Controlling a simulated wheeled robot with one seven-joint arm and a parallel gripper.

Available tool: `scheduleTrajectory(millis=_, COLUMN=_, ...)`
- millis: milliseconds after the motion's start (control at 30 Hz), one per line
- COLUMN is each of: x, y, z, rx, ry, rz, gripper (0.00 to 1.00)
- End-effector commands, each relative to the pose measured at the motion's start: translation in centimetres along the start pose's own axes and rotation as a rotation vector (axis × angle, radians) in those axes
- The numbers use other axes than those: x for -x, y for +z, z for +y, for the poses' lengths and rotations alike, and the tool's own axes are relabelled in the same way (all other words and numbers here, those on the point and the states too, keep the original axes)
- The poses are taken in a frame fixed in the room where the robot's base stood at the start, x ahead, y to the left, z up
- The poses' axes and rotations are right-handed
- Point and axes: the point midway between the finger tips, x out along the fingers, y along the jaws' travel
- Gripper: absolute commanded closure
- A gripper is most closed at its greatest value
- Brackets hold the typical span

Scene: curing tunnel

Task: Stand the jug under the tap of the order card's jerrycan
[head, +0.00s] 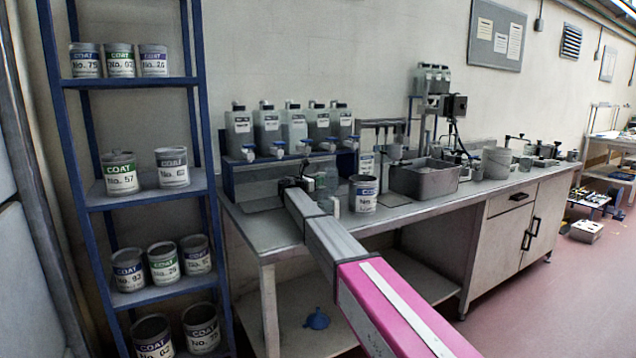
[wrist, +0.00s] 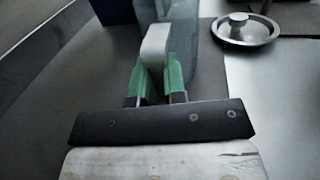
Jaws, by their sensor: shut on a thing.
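Several translucent grey jerrycans (head: 295,126) with white labels and dark caps stand in a row on a dark blue stand (head: 245,178), each with a blue-handled tap (head: 278,150) at its front. The labels are too small to read, and I cannot make out which one an order card names. My gripper (wrist: 158,85) has green fingers closed on the pale handle (wrist: 155,42) of a clear jug (wrist: 182,25). In the head view the gripper (head: 297,184) is low in front of the stand; the jug is small and partly hidden, so its exact tap alignment cannot be told.
A labelled can (head: 363,194) and a grey bin (head: 425,178) stand right of the jug on the bench. A round metal lid (wrist: 245,28) lies right of the gripper. A blue shelf rack (head: 150,195) with coat cans stands at left.

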Motion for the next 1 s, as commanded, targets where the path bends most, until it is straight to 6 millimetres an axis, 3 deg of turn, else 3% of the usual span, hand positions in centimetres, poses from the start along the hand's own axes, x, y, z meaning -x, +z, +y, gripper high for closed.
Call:
scheduleTrajectory(millis=167, x=0.0, y=-0.2, z=0.0, rx=0.000, ry=0.000, rz=0.000, gripper=1.00)
scheduleTrajectory(millis=200, x=0.0, y=-0.2, z=0.0, rx=0.000, ry=0.000, rz=0.000, gripper=0.85)
scheduleTrajectory(millis=267, x=0.0, y=-0.2, z=0.0, rx=0.000, ry=0.000, rz=0.000, gripper=0.65)
scheduleTrajectory(millis=300, x=0.0, y=-0.2, z=0.0, rx=0.000, ry=0.000, rz=0.000, gripper=0.62)
scheduleTrajectory(millis=667, x=0.4, y=0.0, z=0.0, rx=0.000, ry=0.001, rz=0.001, gripper=0.62)
scheduleTrajectory(millis=1000, x=6.3, y=0.0, z=-0.1, rx=0.000, ry=0.002, rz=0.001, gripper=0.62)
